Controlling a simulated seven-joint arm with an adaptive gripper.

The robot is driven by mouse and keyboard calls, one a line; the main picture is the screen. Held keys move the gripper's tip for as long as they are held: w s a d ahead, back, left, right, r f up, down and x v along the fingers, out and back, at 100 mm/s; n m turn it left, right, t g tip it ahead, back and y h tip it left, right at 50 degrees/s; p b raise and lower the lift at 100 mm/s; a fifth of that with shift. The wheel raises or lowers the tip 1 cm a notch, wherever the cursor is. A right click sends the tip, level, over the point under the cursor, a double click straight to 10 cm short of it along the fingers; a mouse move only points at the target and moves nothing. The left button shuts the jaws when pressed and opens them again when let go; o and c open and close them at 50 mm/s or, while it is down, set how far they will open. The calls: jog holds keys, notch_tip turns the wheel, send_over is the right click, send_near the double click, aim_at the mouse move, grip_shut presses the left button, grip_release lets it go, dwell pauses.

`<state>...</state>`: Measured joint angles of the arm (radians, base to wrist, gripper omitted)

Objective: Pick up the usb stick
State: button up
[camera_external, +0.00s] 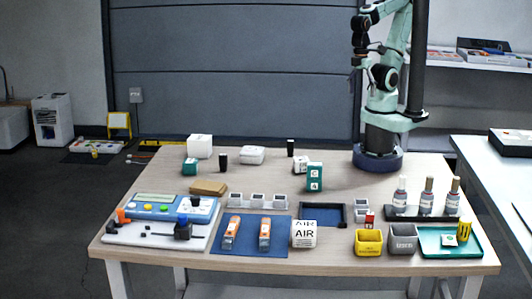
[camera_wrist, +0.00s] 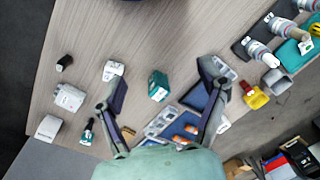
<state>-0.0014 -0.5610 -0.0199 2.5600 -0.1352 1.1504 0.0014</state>
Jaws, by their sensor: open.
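I cannot tell for certain which object is the usb stick. A small red upright piece (camera_external: 369,217) with a pale lower part stands just behind the yellow bin and could be it. It also shows as a red spot (camera_wrist: 246,87) at the yellow bin's edge in the wrist view. My gripper (camera_wrist: 163,76) is open and empty, high above the table, with its two dark fingers wide apart. A teal box (camera_wrist: 158,86) on the table below shows between the fingers. In the external view my arm is raised at the back right.
The yellow bin (camera_external: 369,243) and grey bin (camera_external: 402,239) stand at the front right, beside a green tray (camera_external: 431,248). Bottles (camera_external: 426,197) stand in a black rack behind. A blue mat (camera_external: 247,243) holds two orange-and-grey devices.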

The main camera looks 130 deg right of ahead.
dwell(0.3)
jog(key=c, duration=0.3)
jog(key=shift+c, duration=0.2)
